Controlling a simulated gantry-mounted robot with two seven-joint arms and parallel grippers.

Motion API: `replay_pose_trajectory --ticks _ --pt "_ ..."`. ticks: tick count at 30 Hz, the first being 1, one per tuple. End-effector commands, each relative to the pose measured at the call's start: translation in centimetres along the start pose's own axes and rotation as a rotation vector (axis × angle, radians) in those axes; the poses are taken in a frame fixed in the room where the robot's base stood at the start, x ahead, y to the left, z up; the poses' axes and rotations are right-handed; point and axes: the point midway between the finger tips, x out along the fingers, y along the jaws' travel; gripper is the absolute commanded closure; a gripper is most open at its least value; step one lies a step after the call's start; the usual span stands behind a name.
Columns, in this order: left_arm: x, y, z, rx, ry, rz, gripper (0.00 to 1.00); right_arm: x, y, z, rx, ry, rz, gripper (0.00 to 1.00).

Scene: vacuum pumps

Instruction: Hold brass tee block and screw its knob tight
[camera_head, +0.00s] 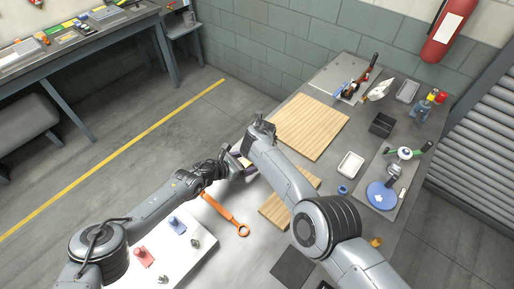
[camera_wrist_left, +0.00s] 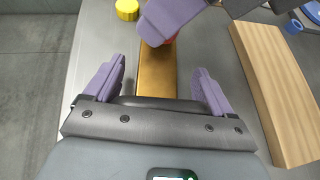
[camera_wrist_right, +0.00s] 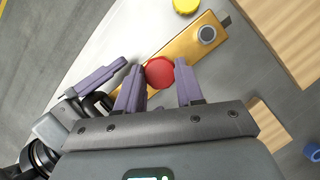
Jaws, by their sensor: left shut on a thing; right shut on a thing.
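The brass tee block (camera_wrist_right: 200,40) is a long golden bar with a round grey port near one end. It also runs away from my left gripper (camera_wrist_left: 157,88) in the left wrist view (camera_wrist_left: 156,75). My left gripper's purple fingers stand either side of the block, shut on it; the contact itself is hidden. The red knob (camera_wrist_right: 159,72) sits on the block. My right gripper (camera_wrist_right: 158,78) is shut on the knob, a finger on each side. In the left wrist view the right gripper's purple fingers (camera_wrist_left: 170,18) cover most of the knob.
A yellow round piece (camera_wrist_left: 127,9) lies close to the block's far end. Wooden boards (camera_head: 310,125) lie on the grey bench. An orange ring-ended tool (camera_head: 225,214) lies near the white surface (camera_head: 195,263).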

Motion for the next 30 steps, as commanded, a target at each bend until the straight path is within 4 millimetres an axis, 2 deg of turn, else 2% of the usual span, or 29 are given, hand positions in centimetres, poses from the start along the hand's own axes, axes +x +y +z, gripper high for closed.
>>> replay_pose_trajectory --ticks 9,23,24,28,30 --pt "0.02 -0.05 0.01 0.000 0.000 -0.001 0.33 -0.08 0.11 0.12 0.092 -0.003 -0.039 0.94" --pt "0.01 -0.04 -0.02 0.000 0.000 0.000 0.33 -0.10 0.15 0.15 0.104 -0.004 -0.043 0.94" --pt "0.01 -0.03 -0.02 0.000 0.001 0.000 0.33 -0.10 0.14 0.16 0.104 -0.004 -0.043 0.59" --pt "0.01 -0.02 -0.02 0.000 0.000 0.000 0.33 -0.07 0.13 0.12 0.104 -0.003 -0.043 0.39" --pt "0.01 -0.02 -0.02 0.000 0.000 0.000 0.33 -0.06 0.12 0.10 0.104 -0.003 -0.043 0.37"
